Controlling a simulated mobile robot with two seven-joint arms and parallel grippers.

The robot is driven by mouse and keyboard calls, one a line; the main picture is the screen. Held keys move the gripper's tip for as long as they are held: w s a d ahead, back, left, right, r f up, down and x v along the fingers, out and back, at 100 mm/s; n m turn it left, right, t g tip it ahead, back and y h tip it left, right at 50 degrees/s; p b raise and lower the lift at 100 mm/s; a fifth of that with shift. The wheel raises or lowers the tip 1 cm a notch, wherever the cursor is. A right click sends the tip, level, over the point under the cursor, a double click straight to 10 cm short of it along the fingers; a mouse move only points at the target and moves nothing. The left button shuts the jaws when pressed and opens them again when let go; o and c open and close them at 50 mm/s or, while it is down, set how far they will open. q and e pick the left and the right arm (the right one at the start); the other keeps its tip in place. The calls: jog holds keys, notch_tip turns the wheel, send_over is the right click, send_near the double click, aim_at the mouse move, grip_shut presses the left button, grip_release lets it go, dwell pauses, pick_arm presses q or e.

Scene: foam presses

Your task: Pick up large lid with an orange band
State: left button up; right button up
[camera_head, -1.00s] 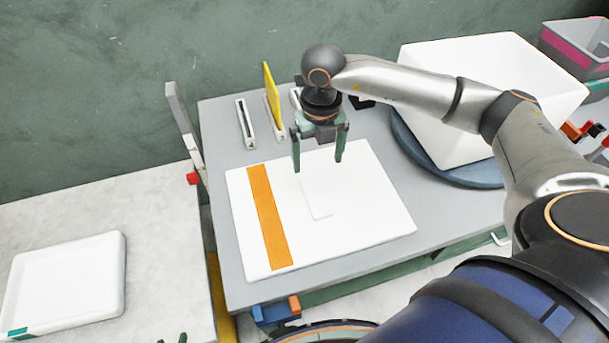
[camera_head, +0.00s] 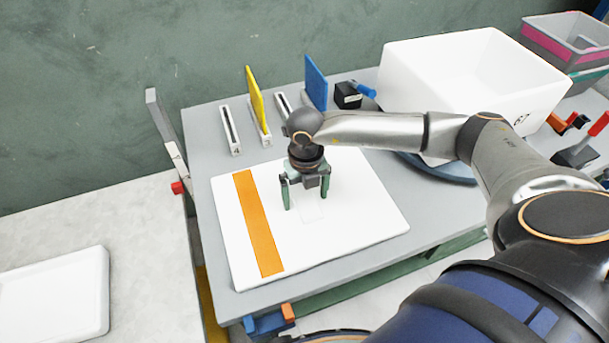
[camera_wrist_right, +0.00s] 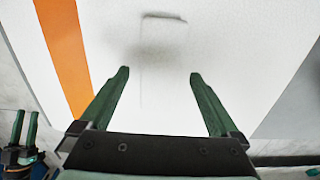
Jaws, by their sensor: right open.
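The large white lid with an orange band (camera_head: 360,225) lies flat on the grey table, its orange band (camera_head: 258,222) running along the left side. A low rectangular raised part sits near the lid's middle. In the right wrist view the lid (camera_wrist_right: 230,60) fills most of the picture, with the raised part ahead of the fingers. My right gripper (camera_head: 305,200) is over the lid's middle, pointing down, open and empty. In the right wrist view its two green fingers (camera_wrist_right: 158,80) are spread apart. Contact with the lid cannot be told. My left gripper (camera_wrist_right: 20,130) shows small at the lower left of the right wrist view.
A large white bin (camera_head: 470,80) stands at the back right. Slotted holders with a yellow plate (camera_head: 255,98) and a blue plate (camera_head: 316,82) stand behind the lid. A white tray (camera_head: 55,292) lies on the left counter. A grey strip of table (camera_head: 205,150) is bare.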

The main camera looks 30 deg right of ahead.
jog(key=shift+c, duration=0.3)
jog(key=c, duration=1.4)
